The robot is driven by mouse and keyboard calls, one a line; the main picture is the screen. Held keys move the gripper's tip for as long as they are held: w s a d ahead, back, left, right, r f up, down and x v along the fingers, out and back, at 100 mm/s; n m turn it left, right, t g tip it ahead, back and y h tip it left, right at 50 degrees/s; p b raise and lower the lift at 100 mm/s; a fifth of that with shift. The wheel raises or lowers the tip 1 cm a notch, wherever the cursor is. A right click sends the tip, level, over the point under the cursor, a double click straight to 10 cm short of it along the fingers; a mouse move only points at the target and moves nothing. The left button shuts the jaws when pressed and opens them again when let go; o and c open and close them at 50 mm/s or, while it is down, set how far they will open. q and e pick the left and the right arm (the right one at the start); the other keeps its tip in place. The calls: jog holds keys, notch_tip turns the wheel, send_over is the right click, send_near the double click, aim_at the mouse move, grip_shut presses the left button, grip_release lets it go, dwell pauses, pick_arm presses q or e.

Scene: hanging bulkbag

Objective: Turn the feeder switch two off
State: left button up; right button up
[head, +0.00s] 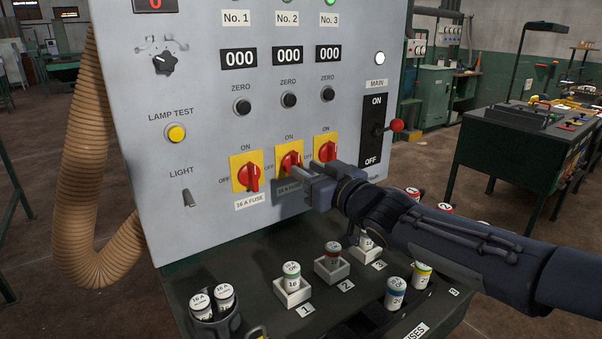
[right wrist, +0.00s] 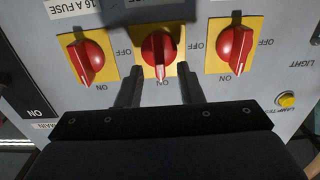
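The middle red rotary switch on its yellow plate (head: 289,157), second in a row of three, is on the grey panel. In the right wrist view, turned upside down, the middle switch (right wrist: 159,52) has its white mark towards ON. My right gripper (head: 296,173) is at this switch, partly covering it in the head view. In the right wrist view the gripper's two fingers (right wrist: 159,75) are apart, one on each side of the knob's ON end. Contact cannot be told. My left gripper is not in view.
Switch one (head: 246,174) and switch three (head: 326,149) flank closely. The red-knobbed main lever (head: 395,126) is to the right. Below are several fuses, including one in a white holder (head: 292,289), and a dark cup of fuses (head: 214,319). A brown hose (head: 84,170) hangs left.

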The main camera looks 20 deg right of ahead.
jog(key=shift+x, duration=1.35)
grip_shut()
